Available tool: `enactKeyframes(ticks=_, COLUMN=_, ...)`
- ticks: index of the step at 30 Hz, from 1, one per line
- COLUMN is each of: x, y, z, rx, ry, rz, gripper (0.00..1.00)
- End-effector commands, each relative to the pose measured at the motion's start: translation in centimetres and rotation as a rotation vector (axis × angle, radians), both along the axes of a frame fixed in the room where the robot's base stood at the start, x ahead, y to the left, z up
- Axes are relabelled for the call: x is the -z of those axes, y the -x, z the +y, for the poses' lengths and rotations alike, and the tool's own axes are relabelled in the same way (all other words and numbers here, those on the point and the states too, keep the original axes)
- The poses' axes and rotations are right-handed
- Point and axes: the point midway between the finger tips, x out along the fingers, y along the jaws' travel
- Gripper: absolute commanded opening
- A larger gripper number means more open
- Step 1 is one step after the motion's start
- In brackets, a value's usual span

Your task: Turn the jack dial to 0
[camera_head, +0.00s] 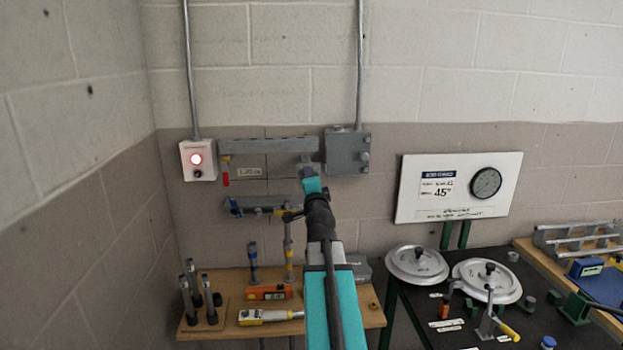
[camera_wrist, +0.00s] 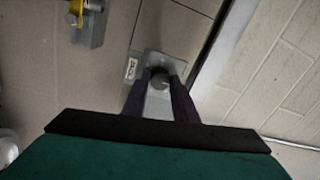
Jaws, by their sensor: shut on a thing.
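In the wrist view a dark round knob (camera_wrist: 159,75), which looks like the jack dial, sits on a grey plate (camera_wrist: 153,57). A small pale label (camera_wrist: 131,68) is beside it; its text is too small to read. My gripper (camera_wrist: 161,84) has its two dark fingers on either side of the knob and is shut on it. A small light mark shows on the knob, but I cannot tell the number it points to. In the head view my arm reaches up to the wall fixture, and its teal end (camera_head: 313,186) hides the knob.
Below stands a wooden bench (camera_head: 222,327) with tools. A white gauge board (camera_head: 452,192) and a dark table with round lids (camera_head: 417,265) are at right.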

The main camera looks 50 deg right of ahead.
Motion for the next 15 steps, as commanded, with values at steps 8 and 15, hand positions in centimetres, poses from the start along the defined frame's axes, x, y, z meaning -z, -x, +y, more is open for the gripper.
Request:
enactKeyframes(ticks=8, x=0.40, y=0.16, z=-0.03, rx=0.001, ry=-0.003, rz=0.007, gripper=0.39)
enactKeyframes(ticks=15, x=0.21, y=0.09, z=-0.04, rx=0.001, ry=-0.001, rz=0.004, gripper=0.44)
